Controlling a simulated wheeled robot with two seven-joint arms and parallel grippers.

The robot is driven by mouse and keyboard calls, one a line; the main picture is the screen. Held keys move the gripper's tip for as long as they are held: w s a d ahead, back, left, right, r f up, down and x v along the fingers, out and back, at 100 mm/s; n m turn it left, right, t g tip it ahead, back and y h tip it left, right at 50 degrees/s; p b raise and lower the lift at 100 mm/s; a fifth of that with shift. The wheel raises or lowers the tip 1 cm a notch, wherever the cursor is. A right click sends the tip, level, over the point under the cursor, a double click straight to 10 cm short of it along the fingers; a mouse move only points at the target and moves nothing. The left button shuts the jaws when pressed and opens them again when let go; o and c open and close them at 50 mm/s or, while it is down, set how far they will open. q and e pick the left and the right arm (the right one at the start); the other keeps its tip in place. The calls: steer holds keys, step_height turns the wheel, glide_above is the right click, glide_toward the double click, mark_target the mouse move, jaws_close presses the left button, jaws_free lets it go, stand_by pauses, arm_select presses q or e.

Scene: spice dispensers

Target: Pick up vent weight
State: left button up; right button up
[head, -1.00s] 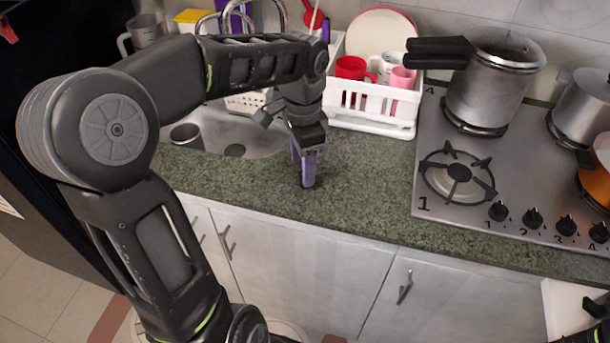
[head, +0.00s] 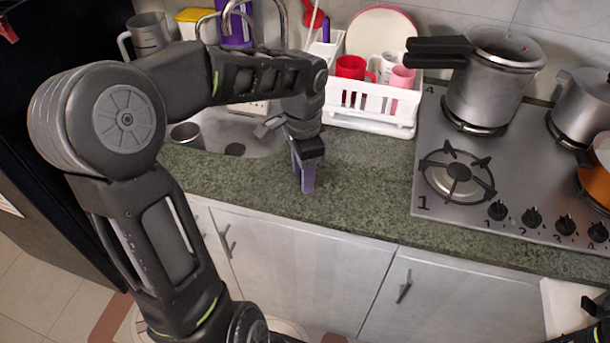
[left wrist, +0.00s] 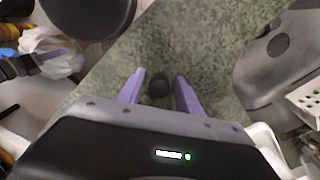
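The vent weight looks to be the small dark round piece (left wrist: 158,87) on the green counter in the left wrist view. My left gripper (left wrist: 159,77) points down over it, with its two purple fingers apart, one on each side of the piece. I cannot tell whether they touch it. In the head view the left gripper (head: 305,182) is low over the counter, and the small piece is hidden there.
A sink (head: 235,140) lies behind and left of my left gripper. A white dish rack (head: 375,120) with cups stands behind it. The stove (head: 440,205) with a pressure cooker (head: 490,90) is to the right. Bare counter (head: 365,200) lies between gripper and stove.

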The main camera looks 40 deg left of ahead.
arm_select(q)
jaws_close()
stand_by(0.5)
step_height(320, 180, up, 10)
steer(key=shift+r, duration=0.1)
stand_by(0.4)
stand_by(0.7)
